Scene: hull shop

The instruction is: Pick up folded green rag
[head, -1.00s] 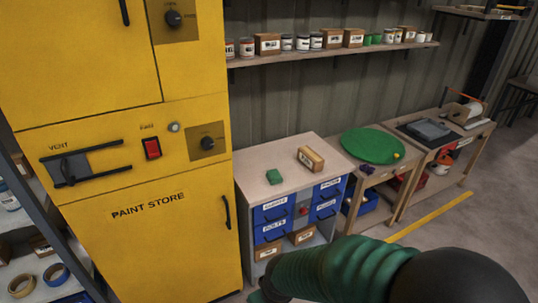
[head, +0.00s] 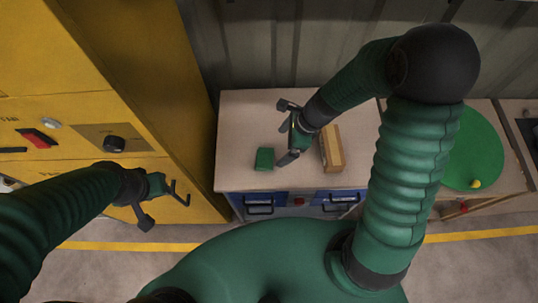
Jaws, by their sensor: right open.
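The folded green rag (head: 264,159) lies as a small green block on the pale top of the workbench (head: 240,112), near its front left. My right gripper (head: 285,132) is open and empty above the bench, just right of and a little behind the rag, apart from it. Its two dark fingers point left. My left gripper (head: 150,203) hangs at the left in front of the yellow cabinet, close to its door handle. Whether its fingers are apart is unclear.
A tan wooden block-like brush or box (head: 332,148) lies right of my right gripper. The yellow paint cabinet (head: 190,120) rises directly left of the bench. Blue drawers (head: 262,204) sit below the top. A round green mat (head: 475,150) lies on the table at right.

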